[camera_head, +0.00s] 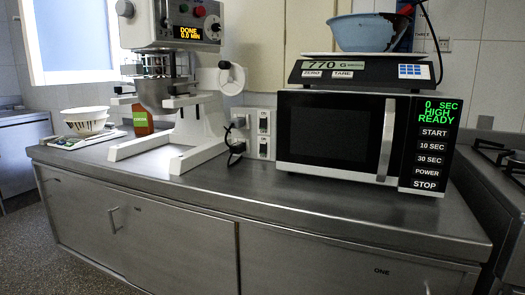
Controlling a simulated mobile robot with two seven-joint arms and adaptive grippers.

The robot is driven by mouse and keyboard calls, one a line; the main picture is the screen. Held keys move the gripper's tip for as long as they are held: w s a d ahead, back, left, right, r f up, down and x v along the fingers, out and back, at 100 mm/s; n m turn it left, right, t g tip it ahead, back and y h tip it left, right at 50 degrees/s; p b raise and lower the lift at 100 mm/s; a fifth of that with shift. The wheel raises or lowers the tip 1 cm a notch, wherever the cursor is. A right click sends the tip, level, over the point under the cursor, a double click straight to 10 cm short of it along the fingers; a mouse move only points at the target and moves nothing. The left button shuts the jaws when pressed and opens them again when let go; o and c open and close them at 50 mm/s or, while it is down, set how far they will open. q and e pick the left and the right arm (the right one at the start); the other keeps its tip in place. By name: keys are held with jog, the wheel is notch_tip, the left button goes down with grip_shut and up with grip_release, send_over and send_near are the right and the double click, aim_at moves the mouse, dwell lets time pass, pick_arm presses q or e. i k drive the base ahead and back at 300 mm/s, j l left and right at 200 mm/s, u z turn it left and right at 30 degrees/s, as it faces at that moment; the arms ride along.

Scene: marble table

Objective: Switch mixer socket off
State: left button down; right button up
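The mixer (206,100) is a white stand mixer with a metal bowl (165,92) on the left half of the counter; its display reads "DONE 0.0 MIN". A white socket panel (252,133) is on the wall between the mixer and the microwave. Black plugs and a cable (237,149) sit on its left side, and two switches (263,122) are stacked on its right. I cannot tell which switch serves the mixer or whether either is on. Neither of my grippers shows in this view.
A microwave (340,137) stands right of the panel, with a scale (362,72) reading 770 and a blue bowl (361,32) on top. The steel counter front (300,205) is clear. A stove (500,160) is at right.

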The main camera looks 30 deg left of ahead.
aim_at(264, 146)
jog(key=j+z, duration=0.15)
jog(key=j, duration=0.3)
jog(key=j+z, duration=0.1)
jog(key=j, duration=0.35)
jog(key=k+j+z, duration=0.15)
jog(key=j, duration=0.3)
jog(key=k+j+z, duration=0.1)
jog(key=j, duration=0.35)
jog(key=k+j+z, duration=0.15)
jog(key=j, duration=0.3)
jog(key=j+z, duration=0.15)
jog(key=j, duration=0.3)
jog(key=k, duration=0.05)
